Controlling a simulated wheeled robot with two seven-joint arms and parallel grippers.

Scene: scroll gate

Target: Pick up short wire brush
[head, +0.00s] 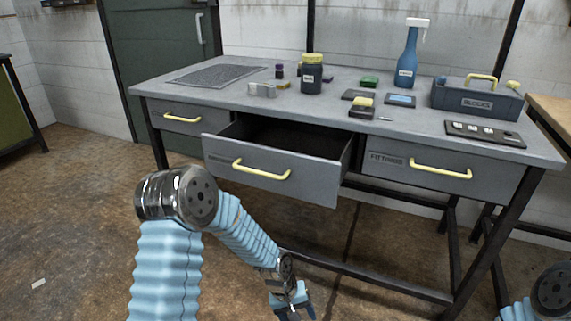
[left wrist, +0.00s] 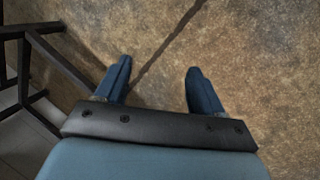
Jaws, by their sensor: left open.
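I cannot pick out a short wire brush for certain in either view. A small dark block with a yellow top (head: 361,106) lies on the workbench (head: 420,122), too small to identify. My left gripper (head: 291,306) is low in front of the bench, below the open middle drawer (head: 262,172). In the left wrist view my left gripper (left wrist: 160,82) is open, its two blue fingers apart, with only bare floor between them. The drawer's inside is dark, and I see nothing clear in it. My right gripper is out of view.
The bench top holds a dark jar (head: 311,75), a blue spray bottle (head: 408,55), a blue-grey caddy (head: 476,98), a black tray (head: 485,133) and a grey mat (head: 212,75). The open drawer juts forward. Bench legs (left wrist: 45,65) stand left in the left wrist view.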

